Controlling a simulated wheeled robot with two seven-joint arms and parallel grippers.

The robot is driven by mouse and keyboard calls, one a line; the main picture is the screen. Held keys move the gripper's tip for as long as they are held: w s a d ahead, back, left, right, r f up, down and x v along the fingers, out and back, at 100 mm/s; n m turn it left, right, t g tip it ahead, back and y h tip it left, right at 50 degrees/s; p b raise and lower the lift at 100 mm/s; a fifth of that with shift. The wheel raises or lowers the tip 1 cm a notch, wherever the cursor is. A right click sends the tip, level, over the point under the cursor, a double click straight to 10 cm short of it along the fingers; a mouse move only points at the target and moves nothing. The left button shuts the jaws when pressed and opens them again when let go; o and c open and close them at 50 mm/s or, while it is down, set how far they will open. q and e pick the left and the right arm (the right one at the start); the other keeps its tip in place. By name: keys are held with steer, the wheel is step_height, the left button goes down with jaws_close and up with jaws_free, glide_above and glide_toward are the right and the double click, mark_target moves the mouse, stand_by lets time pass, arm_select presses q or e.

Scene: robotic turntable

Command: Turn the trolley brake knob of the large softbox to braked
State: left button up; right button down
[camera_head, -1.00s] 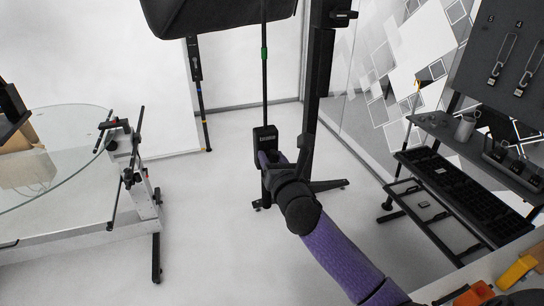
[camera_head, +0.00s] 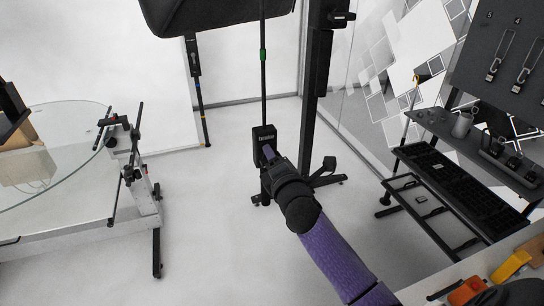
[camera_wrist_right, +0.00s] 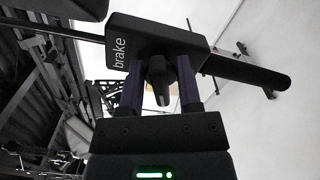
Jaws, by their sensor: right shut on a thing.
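The large softbox (camera_head: 215,14) is a black shape at the top of the head view, on a dark stand with a low wheeled base. A black brake box (camera_head: 264,136) with white lettering sits low on the stand's thin pole. In the wrist view the box (camera_wrist_right: 145,38) reads "brake", and a dark knob (camera_wrist_right: 160,80) sticks out of it. My right gripper (camera_head: 269,153) reaches the front of the box from below. In the wrist view its two purple fingers (camera_wrist_right: 160,88) are shut on the knob, one on each side. My left gripper is not in view.
A glass-topped turntable frame (camera_head: 130,150) stands at left. A dark shelf rack (camera_head: 450,190) with tools stands at right. Orange and yellow items (camera_head: 490,278) lie at the lower right edge. The pale floor between is clear.

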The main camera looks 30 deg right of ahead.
steer(key=shift+f+m, duration=0.15)
steer(key=shift+m, duration=2.05)
steer(key=c, duration=0.6)
jaws_free()
steer(key=shift+s, duration=0.15)
steer(key=v, duration=0.9)
steer(key=shift+s+b, duration=0.35)
steer(key=shift+s, duration=0.05)
